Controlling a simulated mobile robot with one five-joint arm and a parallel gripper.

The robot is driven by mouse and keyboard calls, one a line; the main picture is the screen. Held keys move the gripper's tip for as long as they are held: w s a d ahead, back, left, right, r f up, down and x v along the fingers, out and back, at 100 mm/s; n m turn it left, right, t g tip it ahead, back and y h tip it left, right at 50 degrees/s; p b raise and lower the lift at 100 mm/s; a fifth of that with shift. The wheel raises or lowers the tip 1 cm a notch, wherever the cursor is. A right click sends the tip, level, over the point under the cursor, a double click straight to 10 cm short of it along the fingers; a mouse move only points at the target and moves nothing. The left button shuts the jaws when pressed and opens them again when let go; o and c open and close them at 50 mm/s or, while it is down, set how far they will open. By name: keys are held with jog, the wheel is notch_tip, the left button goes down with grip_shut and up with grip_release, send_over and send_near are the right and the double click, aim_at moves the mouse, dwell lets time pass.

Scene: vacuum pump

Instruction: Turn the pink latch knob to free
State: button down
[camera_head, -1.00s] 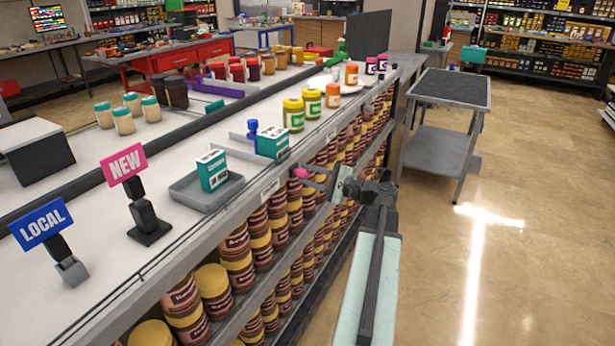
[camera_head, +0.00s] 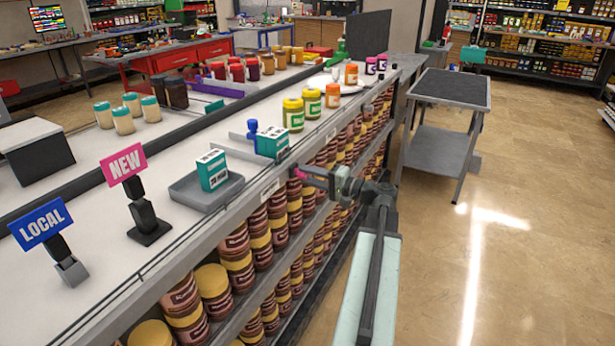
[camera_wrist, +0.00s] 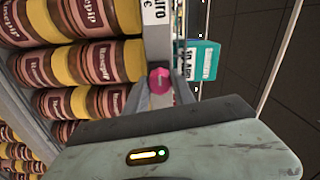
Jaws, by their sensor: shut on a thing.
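The pink latch knob (camera_head: 297,173) sits at the front edge of the long shelf counter. In the wrist view the round pink knob (camera_wrist: 160,80) lies between the tips of my gripper (camera_wrist: 161,84). My gripper (camera_head: 301,175) reaches it from the right and is shut on it. The fingers hide part of the knob in the head view. Its angle and any mark on it are too small to read.
A grey tray (camera_head: 207,204) with a teal box (camera_head: 212,170) stands on the counter near the knob. Another teal box (camera_head: 272,142) stands behind it. Several brown jars with yellow lids (camera_head: 238,261) fill the shelves below. The floor (camera_head: 500,280) to the right is clear.

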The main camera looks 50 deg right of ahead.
jog(key=shift+a+f, duration=0.1)
jog(key=shift+f, duration=0.05)
dwell(0.3)
jog(key=c, duration=1.1)
grip_release()
jog(key=shift+o, duration=0.2)
jog(key=v, duration=0.8)
